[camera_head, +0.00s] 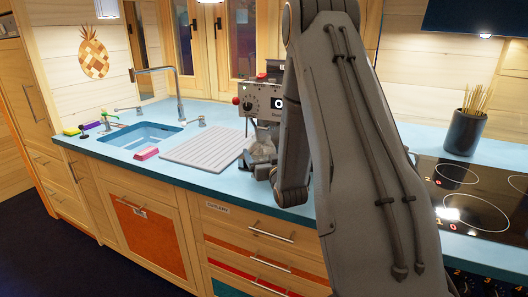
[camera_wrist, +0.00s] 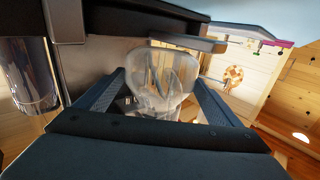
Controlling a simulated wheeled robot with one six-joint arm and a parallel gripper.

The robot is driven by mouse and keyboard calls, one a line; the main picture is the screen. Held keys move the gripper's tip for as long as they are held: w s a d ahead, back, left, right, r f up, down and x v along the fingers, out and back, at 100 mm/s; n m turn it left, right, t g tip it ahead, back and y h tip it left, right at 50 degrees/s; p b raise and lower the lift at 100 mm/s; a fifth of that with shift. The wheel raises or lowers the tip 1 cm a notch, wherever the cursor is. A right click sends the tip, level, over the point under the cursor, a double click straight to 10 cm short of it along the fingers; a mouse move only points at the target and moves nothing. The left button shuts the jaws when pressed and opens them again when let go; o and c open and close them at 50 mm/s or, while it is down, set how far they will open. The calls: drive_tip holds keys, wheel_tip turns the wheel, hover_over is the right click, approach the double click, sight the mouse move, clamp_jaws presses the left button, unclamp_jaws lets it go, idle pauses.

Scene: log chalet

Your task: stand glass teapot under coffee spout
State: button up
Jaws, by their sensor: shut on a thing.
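The clear glass teapot (camera_wrist: 158,82) is between the two fingers of my gripper (camera_wrist: 158,84) in the wrist view. My gripper is shut on it. The wrist view appears upside down, with the counter at the top. The coffee machine (camera_head: 258,98), with a red knob and a round dial, stands on the blue counter in the head view. My arm hides its right part, so the spout is not clear there. A dark flat part (camera_wrist: 130,20), probably the machine's base, is close to the teapot in the wrist view. I cannot tell whether they touch.
A ribbed grey drainboard (camera_head: 205,147) lies left of the machine, beside the sink (camera_head: 140,136). A dark pot of sticks (camera_head: 465,130) and a hob (camera_head: 470,195) are at the right. A shiny clear cylinder (camera_wrist: 28,75) is at the left in the wrist view.

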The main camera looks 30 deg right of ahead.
drive_tip(key=shift+f+b, duration=0.35)
drive_tip(key=shift+b, duration=0.05)
drive_tip(key=shift+s+a+f, duration=0.1)
drive_tip(key=shift+s+f, duration=0.1)
drive_tip(key=shift+f, duration=0.15)
drive_tip(key=o, duration=1.2)
drive_tip(key=shift+f, duration=0.2)
drive_tip(key=shift+c, duration=0.2)
drive_tip(key=shift+r+p, duration=0.4)
drive_tip(key=shift+r, duration=0.2)
drive_tip(key=s+a+b, duration=0.2)
drive_tip(key=s+b, duration=0.1)
drive_tip(key=s, duration=0.8)
drive_tip(key=shift+s+r+b, duration=0.25)
drive_tip(key=shift+b, duration=0.05)
